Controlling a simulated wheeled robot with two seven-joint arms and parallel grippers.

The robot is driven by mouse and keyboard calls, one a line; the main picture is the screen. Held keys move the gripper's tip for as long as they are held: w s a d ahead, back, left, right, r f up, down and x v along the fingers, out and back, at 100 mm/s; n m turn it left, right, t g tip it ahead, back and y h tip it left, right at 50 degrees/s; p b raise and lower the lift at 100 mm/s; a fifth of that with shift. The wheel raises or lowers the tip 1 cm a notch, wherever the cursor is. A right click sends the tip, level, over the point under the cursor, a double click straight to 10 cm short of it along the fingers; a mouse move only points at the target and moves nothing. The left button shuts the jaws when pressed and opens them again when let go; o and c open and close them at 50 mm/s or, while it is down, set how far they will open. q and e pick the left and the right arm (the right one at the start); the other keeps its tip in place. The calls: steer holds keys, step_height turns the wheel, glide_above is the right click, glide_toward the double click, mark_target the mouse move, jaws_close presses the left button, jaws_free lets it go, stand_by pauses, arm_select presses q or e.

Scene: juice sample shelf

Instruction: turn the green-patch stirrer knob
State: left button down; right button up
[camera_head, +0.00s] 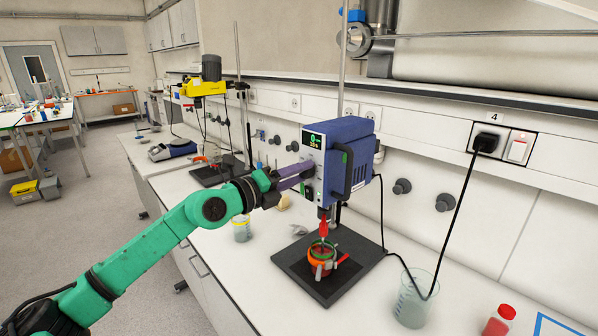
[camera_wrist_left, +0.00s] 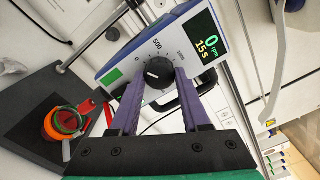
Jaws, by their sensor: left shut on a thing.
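The blue stirrer (camera_head: 345,150) stands on a rod, its white front panel facing my left arm. In the left wrist view, the panel has a green patch (camera_wrist_left: 112,76), a dial scale and a display (camera_wrist_left: 204,42) reading 0 rpm and 15 s. The black knob (camera_wrist_left: 158,72) has a white pointer mark. My left gripper (camera_head: 304,172) reaches the panel from the left. Its purple fingers are shut on the knob, one on each side, and hide it in the head view. My right gripper is not in view.
Below the stirrer, a beaker of red liquid (camera_head: 320,262) stands on a black base plate (camera_head: 291,270). A clear beaker (camera_head: 413,303) and a red-capped bottle (camera_head: 498,322) are at the front right. A yellow stirrer (camera_head: 203,87) stands farther back. A black cable (camera_head: 458,215) hangs from the wall socket.

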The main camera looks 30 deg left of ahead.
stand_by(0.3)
arm_select(q)
steer(key=shift+c, duration=1.8)
jaws_free()
steer(key=shift+s+a+f+b, duration=0.3)
steer(key=shift+s+b, duration=0.1)
steer(key=shift+b, duration=0.2)
steer(key=b+v, duration=0.6)
steer(key=v, duration=0.7)
steer(key=shift+s+r, duration=0.25)
steer(key=shift+s, duration=0.1)
